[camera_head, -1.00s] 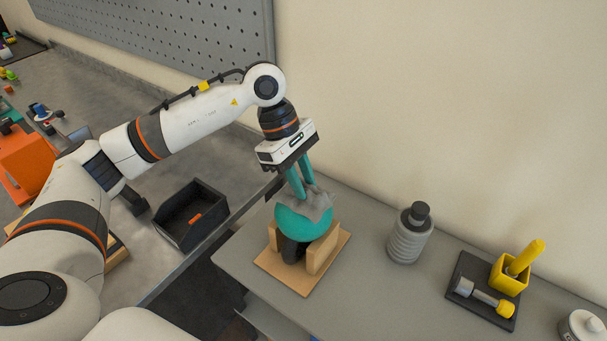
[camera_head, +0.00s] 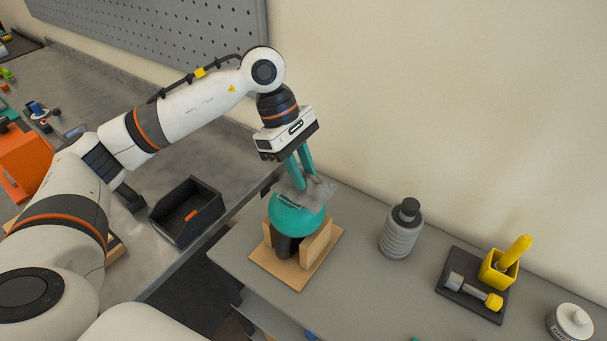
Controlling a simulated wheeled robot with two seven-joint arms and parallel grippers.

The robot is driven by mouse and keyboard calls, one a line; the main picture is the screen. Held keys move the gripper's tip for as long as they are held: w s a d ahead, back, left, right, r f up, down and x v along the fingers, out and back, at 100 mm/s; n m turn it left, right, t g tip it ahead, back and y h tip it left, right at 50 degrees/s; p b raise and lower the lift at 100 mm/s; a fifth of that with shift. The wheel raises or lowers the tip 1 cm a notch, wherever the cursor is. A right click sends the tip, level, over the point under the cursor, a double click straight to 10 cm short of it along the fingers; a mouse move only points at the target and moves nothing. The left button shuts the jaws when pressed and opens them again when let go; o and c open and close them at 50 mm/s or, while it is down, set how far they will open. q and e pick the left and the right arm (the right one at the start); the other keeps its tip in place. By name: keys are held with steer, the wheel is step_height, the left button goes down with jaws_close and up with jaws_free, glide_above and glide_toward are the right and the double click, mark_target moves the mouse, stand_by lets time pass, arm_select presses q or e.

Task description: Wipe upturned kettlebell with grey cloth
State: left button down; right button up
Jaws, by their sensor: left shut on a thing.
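The teal kettlebell (camera_head: 297,216) stands upside down in a wooden cradle (camera_head: 319,244) on the grey table, its dark handle pointing down between the wooden blocks. My left gripper (camera_head: 299,180), with teal fingers pointing down, is over the top of the kettlebell. It is shut on the grey cloth (camera_head: 318,190), which drapes over the kettlebell's upturned base and appears to touch it. The cloth hides part of the fingertips and the top of the kettlebell. My right gripper is not in view.
A grey ribbed bottle (camera_head: 401,232) stands right of the cradle. Farther right are a black tray (camera_head: 451,292) with a dumbbell-shaped tool and yellow holder (camera_head: 497,272), and a white lidded jar (camera_head: 570,322). A black bin (camera_head: 186,213) sits left on the other bench.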

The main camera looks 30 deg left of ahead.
arm_select(q)
step_height(320, 180, up, 2)
steer(key=shift+a+p, duration=0.1)
steer(key=shift+p, duration=0.25)
steer(key=shift+r, duration=0.4)
steer(key=shift+r+p, duration=0.6)
steer(key=shift+r, duration=0.6)
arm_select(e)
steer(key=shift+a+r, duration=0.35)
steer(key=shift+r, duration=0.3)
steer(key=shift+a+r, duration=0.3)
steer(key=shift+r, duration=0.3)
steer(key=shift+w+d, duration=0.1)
